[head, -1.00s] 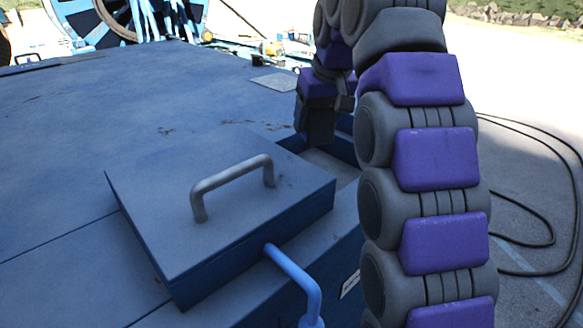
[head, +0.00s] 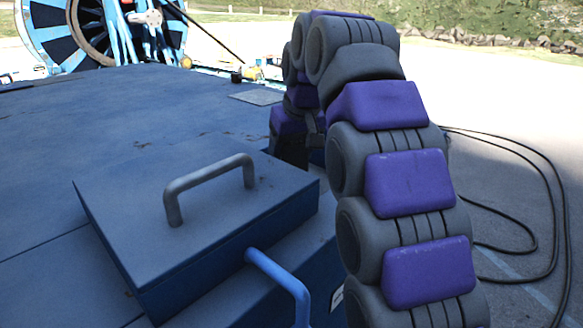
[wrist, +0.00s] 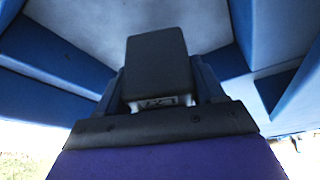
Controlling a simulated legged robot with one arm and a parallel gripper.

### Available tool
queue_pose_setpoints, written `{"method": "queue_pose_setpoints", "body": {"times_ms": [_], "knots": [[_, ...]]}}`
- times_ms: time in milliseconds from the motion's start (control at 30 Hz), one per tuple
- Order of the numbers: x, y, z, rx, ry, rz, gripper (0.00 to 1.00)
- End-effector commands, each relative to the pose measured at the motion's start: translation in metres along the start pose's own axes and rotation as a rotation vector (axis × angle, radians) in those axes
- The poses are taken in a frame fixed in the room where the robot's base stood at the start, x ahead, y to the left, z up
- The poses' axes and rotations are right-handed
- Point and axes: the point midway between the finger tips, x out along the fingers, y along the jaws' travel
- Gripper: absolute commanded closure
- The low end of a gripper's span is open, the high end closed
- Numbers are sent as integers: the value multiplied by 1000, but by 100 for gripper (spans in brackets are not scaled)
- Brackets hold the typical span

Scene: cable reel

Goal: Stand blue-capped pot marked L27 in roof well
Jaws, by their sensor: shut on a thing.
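My gripper (head: 290,150) points down beside the raised hatch lid on the blue roof; the lid hides its tips in the head view. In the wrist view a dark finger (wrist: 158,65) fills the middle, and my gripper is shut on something. Blue edges (wrist: 207,85) show on both sides of that finger, probably the pot's cap. A small pale strip with dark marks shows below the finger, too small to read. The pot's body is hidden. Blue walls of the roof well (wrist: 50,65) surround a grey floor (wrist: 105,28) in the wrist view.
The square lid (head: 125,215) with a grey handle (head: 210,182) stands close left of my gripper. A blue rail (head: 280,272) rises at the front edge. The roof (head: 80,125) is clear to the left. A cable reel (head: 60,35) stands behind; black cable (head: 525,215) lies on the ground at right.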

Motion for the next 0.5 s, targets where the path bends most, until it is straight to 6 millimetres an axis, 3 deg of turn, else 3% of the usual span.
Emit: {"method": "queue_pose_setpoints", "body": {"times_ms": [200,500], "knots": [[10,8,10,4,-2,-5,70],[31,0,13,0,2,2,70]]}}
